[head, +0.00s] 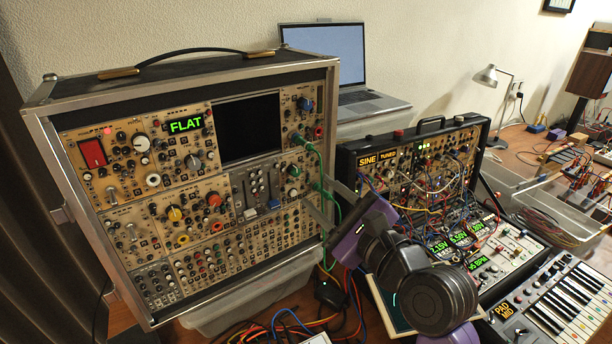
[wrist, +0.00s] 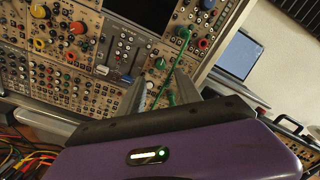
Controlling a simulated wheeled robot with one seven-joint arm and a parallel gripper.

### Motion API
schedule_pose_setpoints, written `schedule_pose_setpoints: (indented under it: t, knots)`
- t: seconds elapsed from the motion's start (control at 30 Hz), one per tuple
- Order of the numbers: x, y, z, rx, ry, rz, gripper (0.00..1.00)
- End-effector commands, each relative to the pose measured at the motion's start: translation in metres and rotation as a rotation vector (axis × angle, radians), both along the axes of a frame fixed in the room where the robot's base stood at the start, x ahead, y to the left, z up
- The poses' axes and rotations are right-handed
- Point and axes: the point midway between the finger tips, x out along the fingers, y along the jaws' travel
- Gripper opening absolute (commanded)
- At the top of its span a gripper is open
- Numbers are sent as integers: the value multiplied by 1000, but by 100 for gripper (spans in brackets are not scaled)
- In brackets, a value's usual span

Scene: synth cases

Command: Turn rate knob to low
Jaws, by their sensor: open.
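A large synth case (head: 200,62) with tan panels full of knobs stands at the left in the head view. The labels are too small to read, so I cannot tell which knob is the rate knob. My gripper (head: 316,194) is open and empty at the right edge of this case. A green knob (head: 293,170) on the right column of the panel is just left of the fingertips; it also shows in the wrist view (wrist: 160,63). In the wrist view my gripper (wrist: 156,80) points at the lower right of the panel, its fingers apart from the knobs.
A green cable (head: 325,165) hangs from the panel's right column near my fingers. A second case (head: 432,126) with many patch cables stands to the right. A laptop (head: 330,45) is behind, a small keyboard (head: 560,300) at lower right. Loose cables lie below.

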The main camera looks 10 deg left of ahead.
Motion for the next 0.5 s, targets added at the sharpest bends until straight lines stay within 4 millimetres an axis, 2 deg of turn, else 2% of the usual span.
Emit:
schedule_pose_setpoints:
  t: [0.5]
  knots:
    - [52, 42, 1, 2, 0, -2, 41]
